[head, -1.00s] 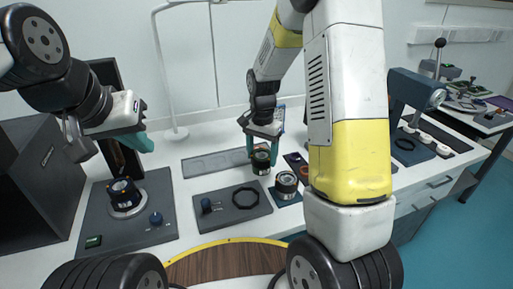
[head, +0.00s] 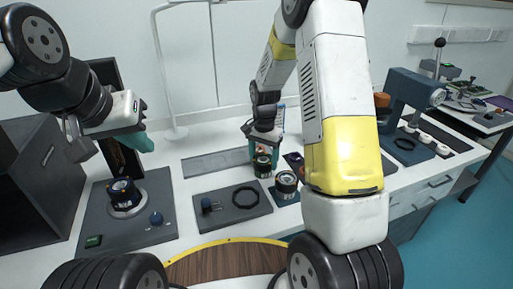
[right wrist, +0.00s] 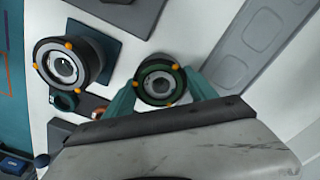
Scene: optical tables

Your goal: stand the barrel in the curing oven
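A dark cylindrical barrel with a green ring (head: 263,166) stands upright at the middle of the table. It also shows in the right wrist view (right wrist: 160,83). My right gripper (head: 262,152) points down at it, with teal fingers touching it on both sides. A second, wider dark barrel with a pale top (head: 286,185) stands close by on a blue mat; it shows left of the fingers in the right wrist view (right wrist: 68,62). The curing oven appears to be the dark grey box (head: 40,185) at the left, its front open. My left gripper (head: 138,138) hangs near it; its finger gap is unclear.
A plate with a black ring (head: 232,217) lies in front of the barrels. A long grey tray (head: 212,164) lies behind. A blue-grey machine (head: 412,90) stands at right.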

